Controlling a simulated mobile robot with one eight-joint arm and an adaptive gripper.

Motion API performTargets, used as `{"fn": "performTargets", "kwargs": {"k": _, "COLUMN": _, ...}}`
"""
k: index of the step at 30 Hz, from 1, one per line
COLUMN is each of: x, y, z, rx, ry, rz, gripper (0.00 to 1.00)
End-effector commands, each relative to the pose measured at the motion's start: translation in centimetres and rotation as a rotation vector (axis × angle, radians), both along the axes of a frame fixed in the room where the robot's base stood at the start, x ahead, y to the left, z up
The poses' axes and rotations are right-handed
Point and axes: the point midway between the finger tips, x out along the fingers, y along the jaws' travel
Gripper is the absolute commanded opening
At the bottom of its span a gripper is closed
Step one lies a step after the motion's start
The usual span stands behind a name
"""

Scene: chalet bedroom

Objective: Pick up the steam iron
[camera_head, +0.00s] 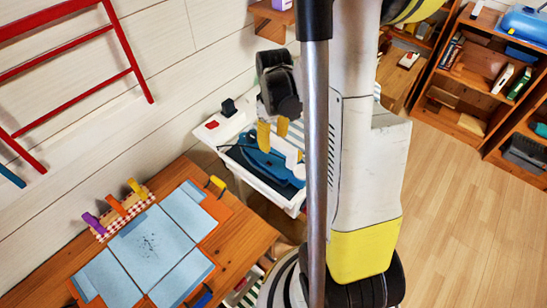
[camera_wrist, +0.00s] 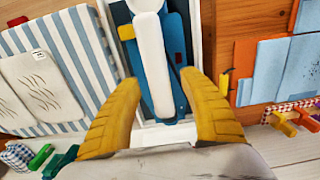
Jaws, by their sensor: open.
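The steam iron (camera_head: 263,163) looks blue and lies on a dark surface in a white-framed stand beside the wall. In the wrist view what appears to be the iron (camera_wrist: 153,62) shows a long white part over a blue body. My gripper (camera_head: 273,134) has its yellow fingers pointing down above the iron, partly covering it in the head view. In the wrist view my gripper (camera_wrist: 159,82) is open, with one finger on each side of the white part. Nothing is held. I cannot tell whether the fingers touch the iron.
A wooden desk (camera_head: 250,238) with blue sheets (camera_head: 152,245) stands close by. A striped bed-like surface (camera_wrist: 60,45) lies on the other side in the wrist view. A red ladder-like rack (camera_head: 65,70) is on the wall. Shelves (camera_head: 480,75) stand across open floor (camera_head: 460,200).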

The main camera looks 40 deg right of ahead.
Motion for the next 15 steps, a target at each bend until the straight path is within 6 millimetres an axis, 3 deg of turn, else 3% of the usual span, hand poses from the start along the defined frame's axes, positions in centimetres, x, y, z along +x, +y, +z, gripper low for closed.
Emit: {"fn": "performTargets", "kwargs": {"k": 15, "x": 0.01, "y": -0.01, "z": -0.51, "rx": 0.000, "ry": 0.000, "rz": 0.000, "gripper": 0.50}}
